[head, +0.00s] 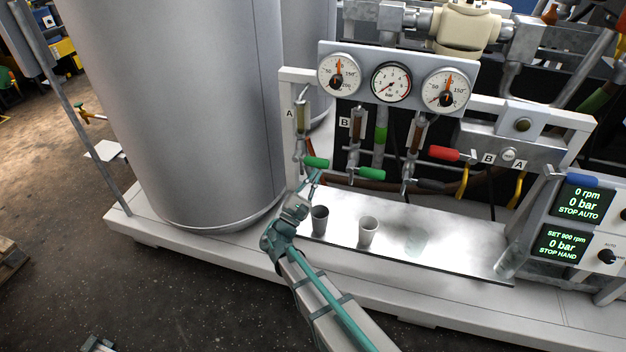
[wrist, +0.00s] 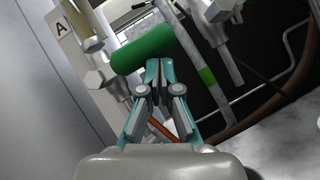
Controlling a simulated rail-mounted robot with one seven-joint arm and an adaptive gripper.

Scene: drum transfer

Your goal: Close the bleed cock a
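A cock with a green handle (head: 316,162) sits at the foot of the left sight tube, beside the plate marked A (head: 289,114). The handle lies nearly level and points right. The green handle also shows large in the wrist view (wrist: 143,55), with the A plate (wrist: 62,27) at its left. My gripper (head: 315,177) is just below this handle. In the wrist view its teal fingertips (wrist: 159,66) are close together, with no object visible between them. They overlap the handle's lower right edge in the picture; I cannot tell whether they touch it.
A red handle (head: 444,153) is farther right. A dark cup (head: 319,220) and a pale cup (head: 368,231) stand on the tray (head: 455,258). A large tank (head: 180,110) is left.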

